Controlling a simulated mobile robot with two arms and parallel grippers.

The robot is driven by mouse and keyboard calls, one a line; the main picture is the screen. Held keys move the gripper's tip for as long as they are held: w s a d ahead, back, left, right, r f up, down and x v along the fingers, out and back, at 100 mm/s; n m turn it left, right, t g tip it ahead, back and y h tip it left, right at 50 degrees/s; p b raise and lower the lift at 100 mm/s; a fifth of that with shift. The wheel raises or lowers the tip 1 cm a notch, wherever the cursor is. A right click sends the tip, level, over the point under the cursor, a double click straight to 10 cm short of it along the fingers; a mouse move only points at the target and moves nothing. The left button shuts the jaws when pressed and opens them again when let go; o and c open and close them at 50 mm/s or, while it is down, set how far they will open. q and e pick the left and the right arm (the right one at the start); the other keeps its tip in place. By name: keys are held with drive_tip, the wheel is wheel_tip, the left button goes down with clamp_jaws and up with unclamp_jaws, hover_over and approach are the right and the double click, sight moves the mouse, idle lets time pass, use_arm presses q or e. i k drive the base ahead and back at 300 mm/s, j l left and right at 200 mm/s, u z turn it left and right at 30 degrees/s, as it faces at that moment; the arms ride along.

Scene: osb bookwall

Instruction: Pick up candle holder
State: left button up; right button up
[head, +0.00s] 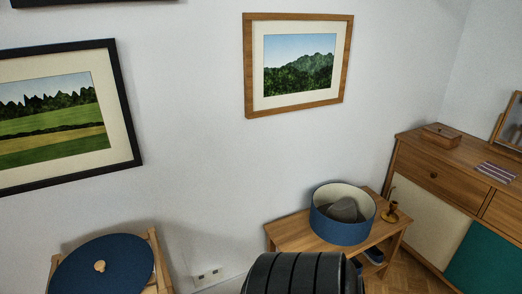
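A small brass-coloured candle holder (391,213) stands at the right end of a low wooden bench (285,233). It has a round base and a thin upright part, and it is small in the head view. It sits just right of a round blue box (335,232) and looks close to it; I cannot tell whether they touch. Neither of my grippers shows in the head view.
The open box holds a grey rounded thing (344,209). Dark shoes (374,255) sit under the bench top. A wooden cabinet (408,160) stands at right. A black ribbed object (300,274) fills the bottom centre. A blue disc (100,281) with a knob is at lower left.

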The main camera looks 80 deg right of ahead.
sight(389, 216)
drive_tip(key=z, duration=3.5)
drive_tip(key=i+l+u, duration=0.3)
drive_tip(key=i+l, duration=0.2)
drive_tip(key=i, duration=0.2)
drive_tip(key=i+l+u, duration=0.35)
drive_tip(key=i+l, duration=0.25)
